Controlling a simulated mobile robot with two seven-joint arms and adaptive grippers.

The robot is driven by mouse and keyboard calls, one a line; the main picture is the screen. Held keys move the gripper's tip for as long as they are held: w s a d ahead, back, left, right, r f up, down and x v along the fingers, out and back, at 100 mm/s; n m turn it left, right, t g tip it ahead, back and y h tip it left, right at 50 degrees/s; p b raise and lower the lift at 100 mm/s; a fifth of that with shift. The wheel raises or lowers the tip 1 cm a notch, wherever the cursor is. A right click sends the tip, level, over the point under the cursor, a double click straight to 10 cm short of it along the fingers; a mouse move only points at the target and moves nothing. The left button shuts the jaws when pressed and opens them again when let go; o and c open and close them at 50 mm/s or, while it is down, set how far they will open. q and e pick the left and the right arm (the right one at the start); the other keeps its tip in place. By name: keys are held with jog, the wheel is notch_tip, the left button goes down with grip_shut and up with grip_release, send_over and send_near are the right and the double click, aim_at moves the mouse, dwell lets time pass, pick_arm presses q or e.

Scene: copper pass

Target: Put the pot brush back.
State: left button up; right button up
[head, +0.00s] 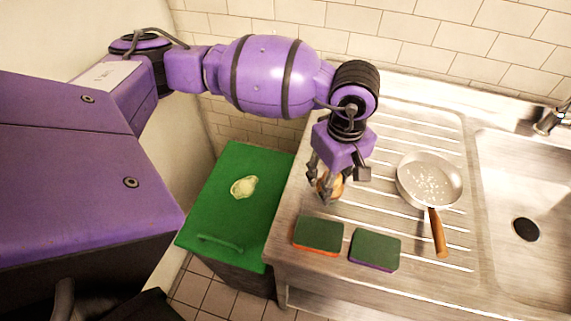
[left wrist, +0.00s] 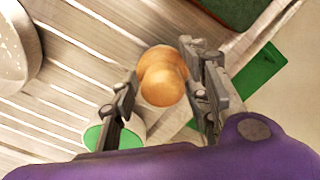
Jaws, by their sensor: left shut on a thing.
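The pot brush (head: 331,186) shows as a small rounded wooden part between the fingers of my left gripper (head: 324,190). My left gripper is shut on it over the left part of the ribbed steel drainboard. In the left wrist view, the brush's knobbed wooden top (left wrist: 163,77) sits between the two dark fingers. The brush's underside is hidden, so I cannot tell whether it touches the steel. A pale-rimmed green round thing (left wrist: 96,137) lies partly behind a finger; I cannot tell what it is. My right gripper is not in view.
A frying pan (head: 421,178) with white bits stands right of the gripper. Two green-topped sponges, one orange-edged (head: 318,235) and one purple-edged (head: 375,250), lie at the front edge. A green lid (head: 265,180) with a pale patch is left. The sink (head: 520,180) is right.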

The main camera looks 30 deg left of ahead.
pick_arm(q)
jog(key=shift+f, duration=0.15)
jog(key=o, duration=1.3)
jog(key=shift+r, duration=0.2)
notch_tip(320, 180, up, 12)
jog(key=shift+r, duration=0.1)
